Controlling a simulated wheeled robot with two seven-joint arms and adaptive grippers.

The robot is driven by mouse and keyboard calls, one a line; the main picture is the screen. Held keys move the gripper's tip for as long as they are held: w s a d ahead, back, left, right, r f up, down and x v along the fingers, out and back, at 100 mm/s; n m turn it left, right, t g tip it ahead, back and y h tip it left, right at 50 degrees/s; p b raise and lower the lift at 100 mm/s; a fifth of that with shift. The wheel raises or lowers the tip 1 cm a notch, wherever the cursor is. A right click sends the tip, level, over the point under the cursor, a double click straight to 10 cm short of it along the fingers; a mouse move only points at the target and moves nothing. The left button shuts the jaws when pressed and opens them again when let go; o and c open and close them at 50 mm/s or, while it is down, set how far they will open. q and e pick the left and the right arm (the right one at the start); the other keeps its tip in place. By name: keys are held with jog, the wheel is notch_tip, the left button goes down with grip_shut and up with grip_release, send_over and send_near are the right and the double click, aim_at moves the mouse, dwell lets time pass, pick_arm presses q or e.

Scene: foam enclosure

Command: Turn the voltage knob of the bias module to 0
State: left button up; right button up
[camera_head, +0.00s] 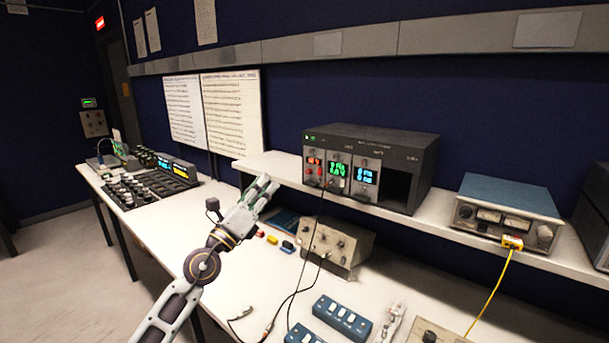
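A dark module crate (408,150) stands on the raised shelf and holds three plug-in modules with lit displays. The left module (313,166) has a red display, the middle module (338,170) a green one and the right module (366,178) a blue one. The labels and digits are too small to read, so I cannot tell which is the bias module or where its voltage knob points. My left gripper (268,186) is left of the crate, apart from it and in front of the shelf's left end. Its finger opening is unclear. My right gripper is out of view.
The shelf (446,221) also carries a blue-topped metered instrument (508,208) with a yellow cable. Below are a beige knobbed box (336,243), blue switch boxes (342,317) and loose black cables. A black cable hangs from the crate's front. Mixer-like panels (150,186) stand at left.

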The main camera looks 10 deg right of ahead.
aim_at(307, 172)
pick_arm(q)
jog(key=w+d+f+m+g+y, duration=0.2)
jog(key=w+m, duration=0.4)
jog(key=m, duration=0.3)
jog(key=d+g+y, duration=0.1)
jog(key=g, duration=0.1)
jog(key=shift+d+f+g, duration=0.3)
jog(key=shift+f, duration=0.1)
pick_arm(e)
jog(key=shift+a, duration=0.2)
pick_arm(q)
jog(key=shift+w+d, duration=0.1)
